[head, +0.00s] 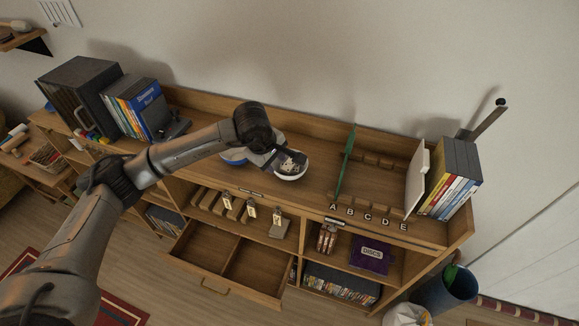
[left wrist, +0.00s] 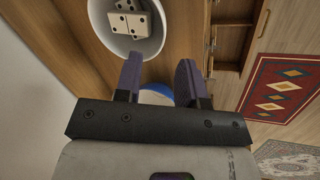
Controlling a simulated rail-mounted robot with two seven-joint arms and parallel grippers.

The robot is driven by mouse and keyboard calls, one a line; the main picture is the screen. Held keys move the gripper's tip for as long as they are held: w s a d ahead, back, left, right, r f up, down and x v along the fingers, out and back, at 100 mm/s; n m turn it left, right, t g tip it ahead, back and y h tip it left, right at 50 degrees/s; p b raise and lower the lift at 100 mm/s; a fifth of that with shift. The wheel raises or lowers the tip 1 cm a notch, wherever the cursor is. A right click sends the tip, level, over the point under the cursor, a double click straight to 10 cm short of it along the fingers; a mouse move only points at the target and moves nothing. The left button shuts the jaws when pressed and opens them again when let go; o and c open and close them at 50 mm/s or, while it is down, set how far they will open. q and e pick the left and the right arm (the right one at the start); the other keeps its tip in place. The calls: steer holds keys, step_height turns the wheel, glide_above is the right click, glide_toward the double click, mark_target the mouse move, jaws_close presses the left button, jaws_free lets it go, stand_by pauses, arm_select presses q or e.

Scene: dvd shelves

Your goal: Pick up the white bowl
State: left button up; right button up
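The white bowl (head: 290,177) stands on the shelf top near its middle, with domino tiles inside. In the left wrist view the bowl (left wrist: 106,32) is at the top, cut off by the frame edge, and the black-dotted dominoes (left wrist: 130,20) show in it. My left gripper (head: 277,157) is right at the bowl, on its left side in the head view. In the left wrist view its two fingers (left wrist: 159,68) are apart with nothing gripped; one fingertip overlaps the bowl's near rim, and I cannot tell whether they touch. My right gripper is not in view.
A blue and white object (head: 234,157) sits beside the bowl, partly hidden by my left arm. Books (head: 140,103) stand at left and more books (head: 452,180) at right. A green upright divider (head: 346,162) stands right of the bowl. An open drawer (head: 230,265) juts out below.

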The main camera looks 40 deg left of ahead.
mark_target(279, 173)
arm_select(q)
steer(key=p+x, duration=0.1)
steer(key=x, duration=0.4)
steer(key=shift+a+f+p, duration=0.1)
steer(key=shift+p, duration=0.25)
steer(key=shift+x, duration=0.8)
steer(key=shift+c, duration=0.4)
jaws_close()
